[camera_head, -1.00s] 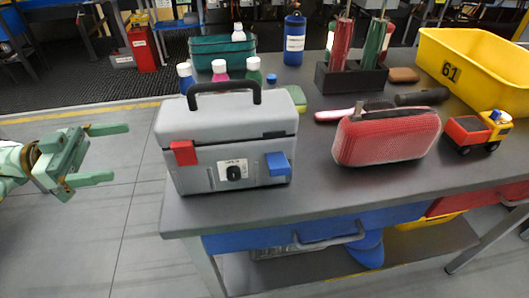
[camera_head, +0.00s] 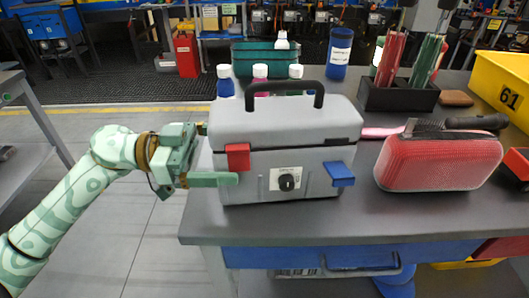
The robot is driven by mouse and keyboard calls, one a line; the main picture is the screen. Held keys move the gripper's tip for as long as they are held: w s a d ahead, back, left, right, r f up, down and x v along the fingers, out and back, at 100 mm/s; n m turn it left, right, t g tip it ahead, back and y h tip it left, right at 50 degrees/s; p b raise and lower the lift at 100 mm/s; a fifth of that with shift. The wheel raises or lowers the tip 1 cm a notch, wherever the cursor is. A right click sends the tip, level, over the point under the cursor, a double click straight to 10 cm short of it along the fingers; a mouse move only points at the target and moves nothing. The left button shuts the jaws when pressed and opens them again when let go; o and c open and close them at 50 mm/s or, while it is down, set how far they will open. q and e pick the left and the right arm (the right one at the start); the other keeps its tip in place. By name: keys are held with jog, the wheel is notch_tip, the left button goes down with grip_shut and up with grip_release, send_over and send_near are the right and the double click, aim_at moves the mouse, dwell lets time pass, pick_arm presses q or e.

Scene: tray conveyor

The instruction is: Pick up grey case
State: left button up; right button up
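The grey case (camera_head: 290,140) stands upright on the table, with a black handle (camera_head: 285,92) on top. It has a red latch (camera_head: 238,157), a blue latch (camera_head: 340,173) and a dark round dial on its front. My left gripper (camera_head: 221,154) is at the left end of the case. It is open, its fingers apart. The near finger overlaps the case's lower left front in the picture; the far finger's tip is at the case's left edge, partly hidden. I cannot tell whether either finger touches. My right gripper is not in view.
A red mesh-covered case (camera_head: 440,161) stands to the right. Behind are small bottles (camera_head: 226,82), a teal bin (camera_head: 258,60), a blue bottle (camera_head: 340,50) and a black holder (camera_head: 398,97). A yellow bin (camera_head: 508,82) is at far right. Floor is open left of the table (camera_head: 205,215).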

aim_at(248, 95)
pick_arm(q)
jog(key=shift+d, duration=0.65)
jog(key=shift+r, duration=0.15)
jog(key=c, duration=1.9)
jog(key=shift+r, duration=0.2)
notch_tip(248, 95, up, 10)
jog(key=p, duration=0.5)
jog(key=shift+f, duration=0.15)
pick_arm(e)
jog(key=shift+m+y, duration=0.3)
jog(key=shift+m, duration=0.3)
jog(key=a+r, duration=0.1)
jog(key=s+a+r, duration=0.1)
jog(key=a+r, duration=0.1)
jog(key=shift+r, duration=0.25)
